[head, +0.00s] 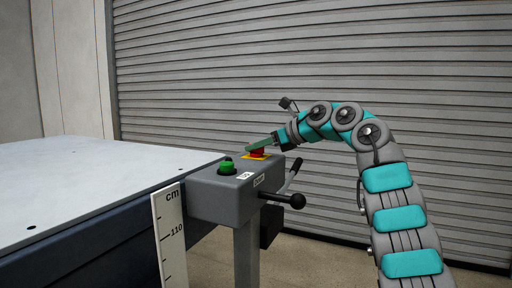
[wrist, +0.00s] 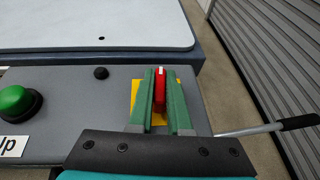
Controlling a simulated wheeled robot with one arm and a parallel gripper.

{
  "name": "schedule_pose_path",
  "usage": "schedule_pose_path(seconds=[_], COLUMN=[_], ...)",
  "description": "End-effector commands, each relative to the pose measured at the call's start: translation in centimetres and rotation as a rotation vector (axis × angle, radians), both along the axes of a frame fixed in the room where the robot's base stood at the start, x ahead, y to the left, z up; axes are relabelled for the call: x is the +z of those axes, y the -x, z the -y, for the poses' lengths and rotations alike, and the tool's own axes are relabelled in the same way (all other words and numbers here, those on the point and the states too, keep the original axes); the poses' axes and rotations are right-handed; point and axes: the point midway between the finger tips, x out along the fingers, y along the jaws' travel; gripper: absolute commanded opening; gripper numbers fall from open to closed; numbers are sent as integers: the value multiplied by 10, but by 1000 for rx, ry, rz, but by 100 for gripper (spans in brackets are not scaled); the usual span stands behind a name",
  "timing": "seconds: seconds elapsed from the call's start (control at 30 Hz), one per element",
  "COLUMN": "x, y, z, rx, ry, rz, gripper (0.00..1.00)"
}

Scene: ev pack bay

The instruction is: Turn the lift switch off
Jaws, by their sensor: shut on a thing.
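The red switch (wrist: 160,85) stands on a yellow plate (wrist: 136,100) on top of the grey control box (wrist: 60,90). My gripper (wrist: 160,88) has its two green fingers shut on the red switch, one on each side. A white mark shows at the switch's far end, and the switch lies in line with the fingers. In the head view my gripper (head: 255,146) reaches in from the right over the red switch (head: 258,154), whose upper part the fingers hide. I cannot read an on or off marking.
A green button (head: 227,167) and a small black knob (wrist: 101,73) share the box top. A ball-ended lever (head: 293,200) and a black-gripped lever (head: 295,163) stick out at right. The pale table (head: 100,190) lies left; a centimetre scale (head: 171,240) stands in front.

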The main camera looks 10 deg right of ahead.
Motion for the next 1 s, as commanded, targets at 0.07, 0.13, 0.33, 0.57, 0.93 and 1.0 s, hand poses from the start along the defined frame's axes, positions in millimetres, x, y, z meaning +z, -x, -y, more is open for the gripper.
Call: schedule_pose_path(seconds=[0.07, 0.13, 0.33, 0.57, 0.93, 1.0], x=[3, 3, 3, 2, 6, 10], y=[0, 0, 0, 0, 7, 12], z=[1, 1, 1, 1, 9, 14], rx=[-4, -4, -4, -2, -2, -2], ry=[-2, -2, -2, -1, 0, 1], rz=[6, 6, 6, 4, 4, 6], gripper=[0, 0, 30, 46, 46, 46])
